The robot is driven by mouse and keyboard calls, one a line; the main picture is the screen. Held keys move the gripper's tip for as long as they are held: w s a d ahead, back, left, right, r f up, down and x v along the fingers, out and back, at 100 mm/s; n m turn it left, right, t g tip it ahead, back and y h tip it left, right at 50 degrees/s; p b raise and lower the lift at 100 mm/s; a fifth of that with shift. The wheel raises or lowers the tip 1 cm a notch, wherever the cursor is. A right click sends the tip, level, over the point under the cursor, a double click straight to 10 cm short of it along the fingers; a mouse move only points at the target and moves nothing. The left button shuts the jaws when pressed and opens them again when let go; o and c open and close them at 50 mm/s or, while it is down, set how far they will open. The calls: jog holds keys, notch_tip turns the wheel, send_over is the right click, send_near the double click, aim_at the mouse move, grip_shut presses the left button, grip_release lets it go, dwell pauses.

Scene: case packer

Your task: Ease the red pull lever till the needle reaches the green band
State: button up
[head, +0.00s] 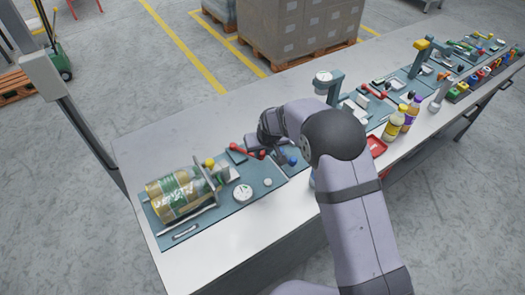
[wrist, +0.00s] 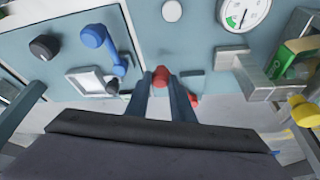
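The red pull lever (wrist: 160,78) shows its rounded red end between the two fingertips of my gripper (wrist: 161,84) in the wrist view. The fingers stand on either side of it; I cannot tell whether both press on it. In the head view the red lever (head: 240,150) lies on the teal panel, partly hidden by my gripper (head: 262,146). The round white gauge (wrist: 243,12) is at the top of the wrist view, cut by the edge, with a green band on its left side. Its needle is too small to read surely. The gauge also shows in the head view (head: 243,192).
A blue lever (wrist: 95,36), a black knob (wrist: 44,47) and a white-framed window (wrist: 92,80) lie left of the fingers. A white button (wrist: 172,10) is above. Other stations line the bench rightward.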

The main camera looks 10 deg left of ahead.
grip_shut()
jog(key=shift+w+d+b, duration=0.1)
jog(key=shift+w+b, duration=0.1)
jog(key=shift+b, duration=0.1)
jog(key=shift+w+n, duration=0.2)
jog(key=shift+n, duration=0.2)
jog(key=o, duration=0.8)
grip_release()
jog(key=shift+r, duration=0.15)
jog(key=shift+b+v, duration=1.55)
jog(key=shift+v, duration=2.05)
jog(key=shift+d, duration=0.1)
